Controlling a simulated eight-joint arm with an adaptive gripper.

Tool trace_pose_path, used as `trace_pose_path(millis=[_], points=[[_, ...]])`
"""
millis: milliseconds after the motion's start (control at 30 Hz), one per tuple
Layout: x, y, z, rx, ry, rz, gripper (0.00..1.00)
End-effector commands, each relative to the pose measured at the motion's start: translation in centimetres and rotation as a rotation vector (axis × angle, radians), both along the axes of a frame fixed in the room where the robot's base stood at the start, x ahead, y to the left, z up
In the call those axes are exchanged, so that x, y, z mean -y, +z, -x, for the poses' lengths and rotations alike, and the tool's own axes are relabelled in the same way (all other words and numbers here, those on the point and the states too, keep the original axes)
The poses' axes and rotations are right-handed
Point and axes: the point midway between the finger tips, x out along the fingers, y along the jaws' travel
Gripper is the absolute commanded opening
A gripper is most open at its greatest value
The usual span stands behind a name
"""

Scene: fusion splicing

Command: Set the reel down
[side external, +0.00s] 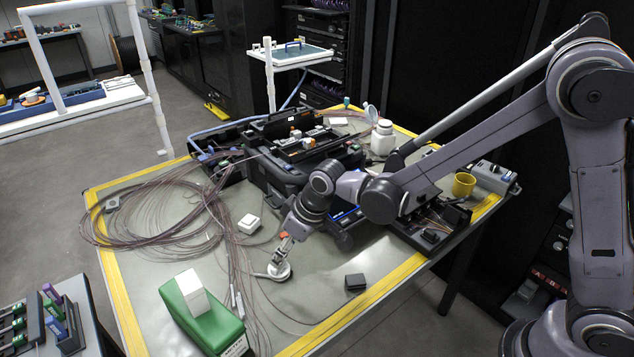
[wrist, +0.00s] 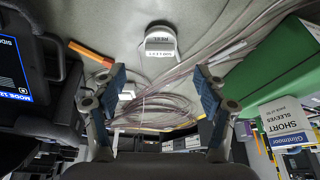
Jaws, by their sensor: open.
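The reel (side external: 279,270) is a small white round piece lying on the grey table top in the side view. In the wrist view the reel (wrist: 161,40) shows a white label and lies ahead of the fingertips, apart from them. My gripper (side external: 283,251) is just above the reel in the side view, pointing down. In the wrist view my gripper (wrist: 160,80) has its two blue-padded fingers spread wide with nothing clamped between them. The side view does not clearly show whether a finger touches the reel.
A green box (side external: 216,328) with a white carton (side external: 193,291) stands left of the reel. Loose fibre coils (side external: 150,215) spread behind it. A small black box (side external: 355,282) lies to its right. A black case (side external: 275,170) stands behind. Table near the front edge is mostly clear.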

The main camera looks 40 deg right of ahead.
Motion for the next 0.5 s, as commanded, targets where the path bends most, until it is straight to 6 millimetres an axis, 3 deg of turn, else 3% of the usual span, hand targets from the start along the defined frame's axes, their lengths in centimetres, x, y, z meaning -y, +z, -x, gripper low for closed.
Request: trace_pose_path(millis=[200,500], points=[[0.4,2.6,1.0,0.0,0.0,0.0,0.72],[1.1,4.4,1.8,0.005,-0.009,-0.001,0.72]])
